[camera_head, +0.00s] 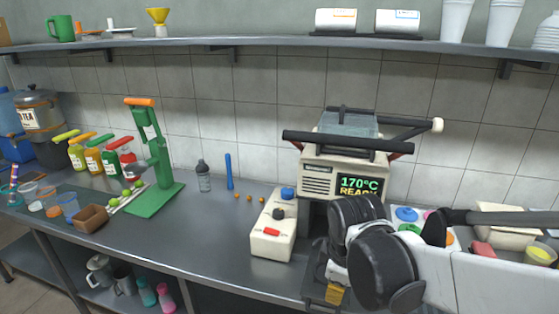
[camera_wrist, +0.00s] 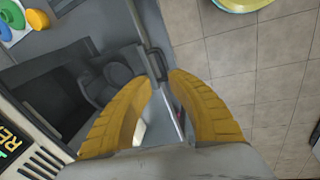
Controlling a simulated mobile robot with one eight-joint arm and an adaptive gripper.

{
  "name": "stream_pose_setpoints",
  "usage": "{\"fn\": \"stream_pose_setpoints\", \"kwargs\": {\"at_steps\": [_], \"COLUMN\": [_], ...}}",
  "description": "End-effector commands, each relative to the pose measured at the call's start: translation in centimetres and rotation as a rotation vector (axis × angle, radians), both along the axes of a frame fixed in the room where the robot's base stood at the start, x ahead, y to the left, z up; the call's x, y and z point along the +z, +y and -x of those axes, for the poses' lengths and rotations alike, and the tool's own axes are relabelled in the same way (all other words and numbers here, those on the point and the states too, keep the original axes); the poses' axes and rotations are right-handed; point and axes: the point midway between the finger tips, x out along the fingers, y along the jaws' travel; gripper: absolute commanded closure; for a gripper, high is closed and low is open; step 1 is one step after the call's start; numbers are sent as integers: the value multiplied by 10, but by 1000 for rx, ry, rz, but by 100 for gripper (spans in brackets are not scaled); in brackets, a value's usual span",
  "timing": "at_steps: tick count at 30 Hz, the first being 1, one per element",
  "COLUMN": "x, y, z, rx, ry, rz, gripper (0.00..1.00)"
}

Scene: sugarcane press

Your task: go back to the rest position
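My gripper (camera_wrist: 161,78) shows two yellow fingers in the wrist view, with a gap between their tips and nothing held there. It points down past the counter's front edge. In the head view only a small yellow part of my gripper (camera_head: 335,293) shows, below my dark arm links, which hide the rest. It is in front of the beige machine (camera_head: 318,180), whose display reads 170°C READY.
A white control box (camera_head: 270,243) with a red switch stands left of the machine. A green press (camera_head: 154,165), bottles and cups stand farther left on the counter (camera_head: 180,243). A shelf (camera_head: 240,42) runs above. Tiled floor (camera_wrist: 240,70) lies beyond the edge.

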Motion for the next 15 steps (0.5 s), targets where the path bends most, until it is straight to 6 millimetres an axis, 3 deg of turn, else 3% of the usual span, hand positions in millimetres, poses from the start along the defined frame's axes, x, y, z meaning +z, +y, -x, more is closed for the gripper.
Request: {"fn": "stream_pose_setpoints", "kwargs": {"at_steps": [6, 15], "x": [37, 57], "y": [-25, -44], "z": [40, 77], "rx": [-456, -937], "ry": [-178, -349], "rz": [-178, -440], "gripper": [80, 80]}}
